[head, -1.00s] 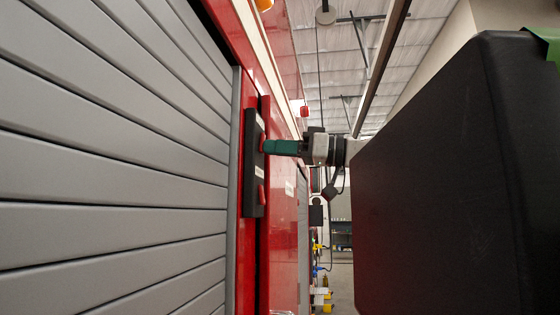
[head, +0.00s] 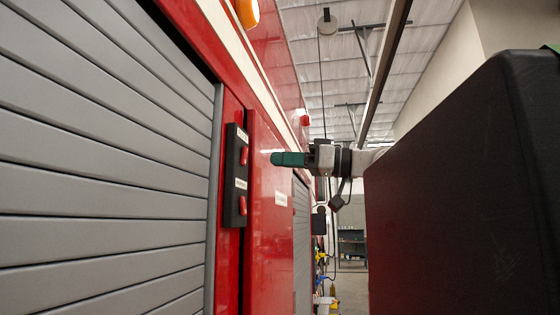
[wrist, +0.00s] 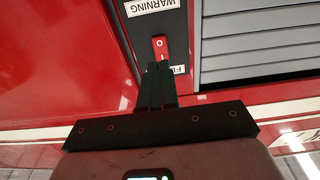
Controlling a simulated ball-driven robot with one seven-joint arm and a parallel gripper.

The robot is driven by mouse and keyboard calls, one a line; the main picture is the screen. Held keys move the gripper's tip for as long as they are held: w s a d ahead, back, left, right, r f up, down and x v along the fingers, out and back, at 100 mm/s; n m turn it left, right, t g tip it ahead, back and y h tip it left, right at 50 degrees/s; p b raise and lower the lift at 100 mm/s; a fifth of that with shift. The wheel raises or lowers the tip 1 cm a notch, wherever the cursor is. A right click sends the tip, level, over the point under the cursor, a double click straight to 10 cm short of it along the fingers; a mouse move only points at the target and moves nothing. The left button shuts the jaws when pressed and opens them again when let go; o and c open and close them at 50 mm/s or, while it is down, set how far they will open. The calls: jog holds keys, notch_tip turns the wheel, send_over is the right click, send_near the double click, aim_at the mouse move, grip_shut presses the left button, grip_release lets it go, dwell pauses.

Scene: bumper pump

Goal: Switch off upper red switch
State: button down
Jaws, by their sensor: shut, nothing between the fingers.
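A tall black switch panel (head: 232,206) is on the red post beside the grey shutter. The upper red switch (head: 244,156) and lower red switch (head: 242,205) sit one above the other, each below a white label. In the wrist view, turned upside down, the upper red switch (wrist: 160,48) shows O and I marks just beyond the fingertips. My gripper (head: 274,158) is shut and empty, with green fingers. It is level with the upper switch and apart from it, to the right. The fingers also show in the wrist view (wrist: 158,68). I cannot tell which way the switch is tipped.
The grey shutter (head: 105,170) fills the left side. The red truck panel (head: 268,225) runs past the post. An orange lamp (head: 246,13) juts out above. A large black block (head: 450,190) stands at the right.

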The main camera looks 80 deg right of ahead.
jog(key=s+f+b, duration=0.1)
jog(key=s+b, duration=0.1)
jog(key=s, duration=0.6)
jog(key=shift+a, duration=0.4)
jog(key=shift+f, duration=0.15)
